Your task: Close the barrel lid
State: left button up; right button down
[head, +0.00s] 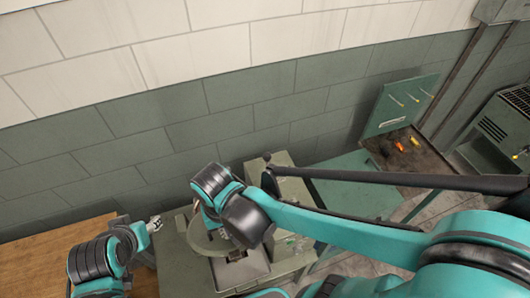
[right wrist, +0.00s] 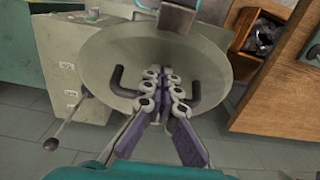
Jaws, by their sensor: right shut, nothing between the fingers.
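A large round grey-green dish-shaped piece, seemingly the barrel lid (right wrist: 210,50), fills the middle of the right wrist view. It carries two dark curved handles. In the head view part of the round piece (head: 202,240) shows behind my right arm's wrist. My right gripper (right wrist: 165,75) is shut and empty, with its fingers in front of the dish between the handles; I cannot tell whether it touches. My left gripper (head: 156,223) is at the left of the machine, small, and its opening is unclear. The barrel body is mostly hidden.
A grey metal tray (head: 240,270) lies below the round piece. A lever with a dark knob (right wrist: 52,143) sticks out at the left in the right wrist view. A wooden bench (head: 40,250) stands left, and a tool board (head: 400,104) stands at the back right.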

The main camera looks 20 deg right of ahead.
jog(key=shift+s+f+b, duration=0.3)
jog(key=shift+f, duration=0.3)
jog(key=shift+s+f+b, duration=0.3)
jog(key=shift+f, duration=0.3)
jog(key=f+b, duration=0.2)
jog(key=s+f+b, duration=0.1)
jog(key=f, duration=0.1)
jog(key=shift+s+f+b, duration=0.1)
jog(key=shift+f+b, duration=0.2)
jog(key=shift+b, duration=0.1)
notch_tip(320, 180, down, 5)
jog(key=b, duration=0.4)
jog(key=shift+s, duration=0.15)
